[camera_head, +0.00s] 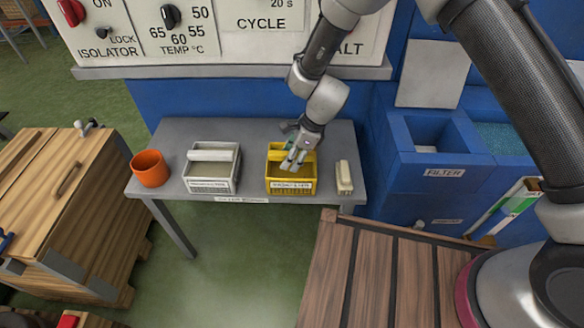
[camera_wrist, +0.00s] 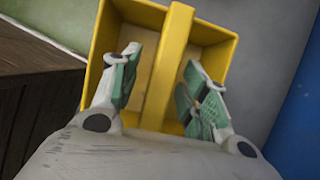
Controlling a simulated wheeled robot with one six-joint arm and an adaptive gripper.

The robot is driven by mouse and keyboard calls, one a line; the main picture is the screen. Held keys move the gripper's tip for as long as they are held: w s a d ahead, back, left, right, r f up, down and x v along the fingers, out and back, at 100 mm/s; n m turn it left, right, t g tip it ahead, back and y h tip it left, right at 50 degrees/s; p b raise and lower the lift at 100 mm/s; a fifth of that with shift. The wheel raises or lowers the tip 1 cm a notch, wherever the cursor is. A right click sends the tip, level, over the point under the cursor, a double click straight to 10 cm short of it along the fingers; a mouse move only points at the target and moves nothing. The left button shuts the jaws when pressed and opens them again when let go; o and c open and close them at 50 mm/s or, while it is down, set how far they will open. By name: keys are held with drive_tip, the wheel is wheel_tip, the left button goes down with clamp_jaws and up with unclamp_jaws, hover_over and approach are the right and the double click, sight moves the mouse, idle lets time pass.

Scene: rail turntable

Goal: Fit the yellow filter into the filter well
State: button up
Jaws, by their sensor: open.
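The yellow filter (camera_head: 291,185) is a basket with a bar handle and a label on its front. It stands on the grey bench, right of a white filter. My gripper (camera_head: 293,163) is over it from above. In the wrist view, the yellow filter (camera_wrist: 213,29) fills the middle, and its bar handle runs between the two green-padded fingers of my gripper (camera_wrist: 158,92). The fingers are open, one on each side of the handle, with gaps visible. The filter well (camera_head: 408,132) is an open square hole in the blue cabinet at right, above a "FILTER" label. It looks empty.
The grey bench (camera_head: 258,196) also holds an orange cup (camera_head: 150,169), the white filter (camera_head: 213,167) and a small cream brush-like block (camera_head: 344,178). A control panel (camera_head: 230,35) overhangs behind. A wooden crate (camera_head: 70,205) stands at left. Green floor lies open in front of the bench.

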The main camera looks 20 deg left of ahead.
drive_tip(key=shift+f, duration=0.15)
clamp_jaws()
idle(0.4)
drive_tip(key=shift+r, duration=0.45)
wheel_tip(320, 180, up, 3)
drive_tip(key=shift+r, duration=0.1)
drive_tip(key=s+d, duration=0.4)
drive_tip(key=s, duration=1.3)
drive_tip(key=shift+s+d, duration=0.15)
drive_tip(key=shift+s, duration=0.1)
